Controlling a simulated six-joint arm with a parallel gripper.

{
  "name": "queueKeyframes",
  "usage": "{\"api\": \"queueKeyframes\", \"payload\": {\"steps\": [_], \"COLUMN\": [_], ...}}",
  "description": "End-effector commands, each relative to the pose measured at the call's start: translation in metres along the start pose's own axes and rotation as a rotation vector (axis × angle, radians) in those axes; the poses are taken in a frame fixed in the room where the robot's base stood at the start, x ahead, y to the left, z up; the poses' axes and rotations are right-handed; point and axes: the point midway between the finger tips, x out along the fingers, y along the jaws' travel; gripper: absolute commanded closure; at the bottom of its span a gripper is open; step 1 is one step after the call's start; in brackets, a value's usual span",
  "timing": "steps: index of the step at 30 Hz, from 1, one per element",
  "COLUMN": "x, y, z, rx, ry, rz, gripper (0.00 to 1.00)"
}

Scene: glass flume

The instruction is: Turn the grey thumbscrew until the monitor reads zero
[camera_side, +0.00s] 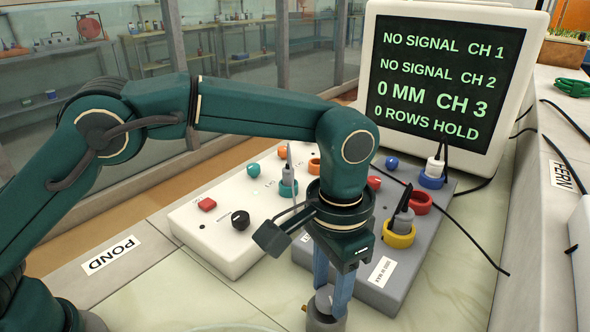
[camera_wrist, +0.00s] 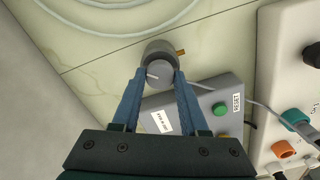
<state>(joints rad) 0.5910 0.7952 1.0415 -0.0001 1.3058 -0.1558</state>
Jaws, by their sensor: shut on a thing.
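The grey thumbscrew (camera_side: 323,299) sits low in the side view, on a darker grey cylindrical body. In the wrist view the thumbscrew (camera_wrist: 158,74) lies between my fingertips and a small brass peg sticks out to the right of the body. My gripper (camera_side: 333,288) points down with its blue fingers shut on the thumbscrew; the wrist view shows the gripper (camera_wrist: 161,78) from above. The fingers partly hide the thumbscrew. The monitor (camera_side: 446,72) at the back right reads NO SIGNAL for CH 1 and CH 2, 0 MM for CH 3 and 0 ROWS HOLD.
A white panel (camera_side: 215,235) with coloured sockets and knobs stands behind my arm. A grey box (camera_side: 415,265) with plugged-in leads stands right of my gripper. Loose black cables run right of it. A grey box with a green button (camera_wrist: 220,108) shows close to my fingers.

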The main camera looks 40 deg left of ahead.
Motion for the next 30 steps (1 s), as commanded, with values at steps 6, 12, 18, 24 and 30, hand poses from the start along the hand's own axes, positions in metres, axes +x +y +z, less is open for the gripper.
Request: {"api": "queueKeyframes", "payload": {"steps": [6,12,18,24,30], "x": [0.0,0.0,0.0,-0.003,-0.026], "y": [0.0,0.0,0.0,0.0,0.0], "z": [-0.001,-0.001,-0.001,-0.001,-0.002], "rx": [0.003,0.002,0.001,0.001,0.001], "ry": [0.005,0.005,0.003,0.004,0.008], "rz": [0.001,0.001,0.0,0.001,0.001], "gripper": [1.0,0.38,0.27,0.27,0.27]}}
